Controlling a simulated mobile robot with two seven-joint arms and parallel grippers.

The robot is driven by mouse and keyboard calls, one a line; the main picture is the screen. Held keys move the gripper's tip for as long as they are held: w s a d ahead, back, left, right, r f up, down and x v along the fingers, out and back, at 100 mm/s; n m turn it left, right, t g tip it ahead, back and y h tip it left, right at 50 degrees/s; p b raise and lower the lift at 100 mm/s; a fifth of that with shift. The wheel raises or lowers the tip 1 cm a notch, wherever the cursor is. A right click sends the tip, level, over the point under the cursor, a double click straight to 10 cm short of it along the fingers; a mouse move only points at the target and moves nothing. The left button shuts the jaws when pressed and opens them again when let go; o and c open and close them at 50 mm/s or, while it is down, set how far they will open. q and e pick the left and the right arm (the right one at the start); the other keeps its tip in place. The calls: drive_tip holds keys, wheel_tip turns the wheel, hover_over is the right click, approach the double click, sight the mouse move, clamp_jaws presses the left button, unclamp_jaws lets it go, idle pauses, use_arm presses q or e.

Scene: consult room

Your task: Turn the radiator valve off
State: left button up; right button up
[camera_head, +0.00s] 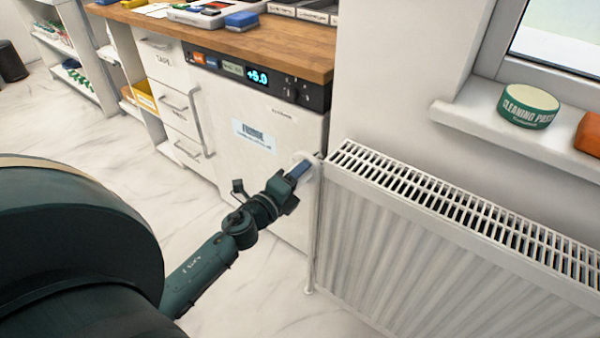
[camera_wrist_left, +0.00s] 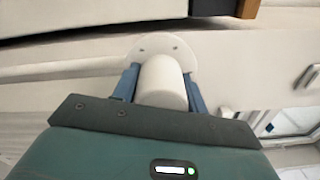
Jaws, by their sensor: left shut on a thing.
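The white radiator (camera_head: 440,240) stands against the wall under the window on the right of the head view. Its white valve (camera_head: 311,163) is at the radiator's upper left corner, partly hidden by my gripper. My left gripper (camera_head: 301,169) reaches it from the left, with its blue fingers at the valve. In the left wrist view, the white rounded valve knob (camera_wrist_left: 164,82) sits between the two blue fingers (camera_wrist_left: 162,88), which are shut on it. A round white plate (camera_wrist_left: 160,46) shows behind the knob. My right gripper is not in view.
A white appliance (camera_head: 255,140) with a lit display stands left of the radiator under a wooden counter (camera_head: 240,42). The window sill (camera_head: 500,130) holds a round green tin (camera_head: 528,106) and an orange object (camera_head: 588,133). The marble-look floor (camera_head: 120,135) at left is clear.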

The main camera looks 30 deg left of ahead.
use_arm(q)
drive_tip(key=n+p, duration=0.1)
drive_tip(key=n, duration=0.1)
drive_tip(key=shift+r+n, duration=0.15)
drive_tip(key=shift+n, duration=0.25)
drive_tip(key=shift+n+p, duration=0.45)
drive_tip(key=shift+n, duration=0.45)
drive_tip(key=shift+n+p, duration=0.45)
drive_tip(key=shift+n, duration=0.75)
drive_tip(key=shift+n+p, duration=0.3)
drive_tip(key=shift+p, duration=0.05)
drive_tip(key=shift+n, duration=0.3)
drive_tip(key=shift+n+p, duration=0.4)
drive_tip(key=shift+n, duration=0.1)
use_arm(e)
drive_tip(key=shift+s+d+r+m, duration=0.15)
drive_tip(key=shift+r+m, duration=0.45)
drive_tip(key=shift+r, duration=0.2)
